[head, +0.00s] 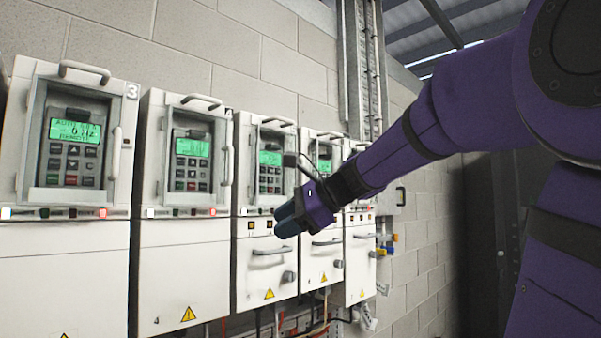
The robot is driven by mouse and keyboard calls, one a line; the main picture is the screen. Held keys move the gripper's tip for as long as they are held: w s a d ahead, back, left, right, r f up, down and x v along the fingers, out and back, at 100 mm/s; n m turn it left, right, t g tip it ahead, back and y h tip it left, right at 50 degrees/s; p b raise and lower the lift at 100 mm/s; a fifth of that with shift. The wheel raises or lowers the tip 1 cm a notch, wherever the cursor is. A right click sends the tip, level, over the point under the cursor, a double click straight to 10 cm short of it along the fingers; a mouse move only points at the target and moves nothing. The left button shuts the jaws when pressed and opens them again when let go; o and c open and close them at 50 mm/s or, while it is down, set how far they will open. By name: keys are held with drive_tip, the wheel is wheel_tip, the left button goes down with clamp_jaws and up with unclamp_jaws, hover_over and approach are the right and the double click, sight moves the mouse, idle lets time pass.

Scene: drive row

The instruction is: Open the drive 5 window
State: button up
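Drive 5 is most likely the third cabinet (265,240) from the left, right after those marked 3 and 4; I cannot read a number on it. Its window (258,165) looks closed, with a green display (270,158) and keypad behind it. The right edge of the window and any handle there are partly hidden by my wrist parts. My gripper (283,221) is in front of this cabinet's right side, just below window height, with its dark fingers pointing left. I cannot see a gap between the fingers, nor whether they touch the cabinet.
More drives (325,255) stand to the right, partly behind my arm. Cables hang below. A block wall is behind. Free room lies in front of the left cabinets.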

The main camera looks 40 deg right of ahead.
sight(279, 167)
drive_tip(key=d+r+m+t+h, duration=0.1)
drive_tip(key=d+r+m+t, duration=0.2)
drive_tip(key=d+r+m, duration=0.45)
drive_tip(key=d+r+m+t+h, duration=0.1)
drive_tip(key=d+r+m+t, duration=0.35)
drive_tip(key=d, duration=0.55)
drive_tip(key=shift+n+g, duration=0.3)
drive_tip(key=shift+g, duration=0.05)
drive_tip(key=x, duration=1.1)
drive_tip(key=shift+d+r, duration=0.1)
drive_tip(key=shift+c, duration=0.4)
clamp_jaws()
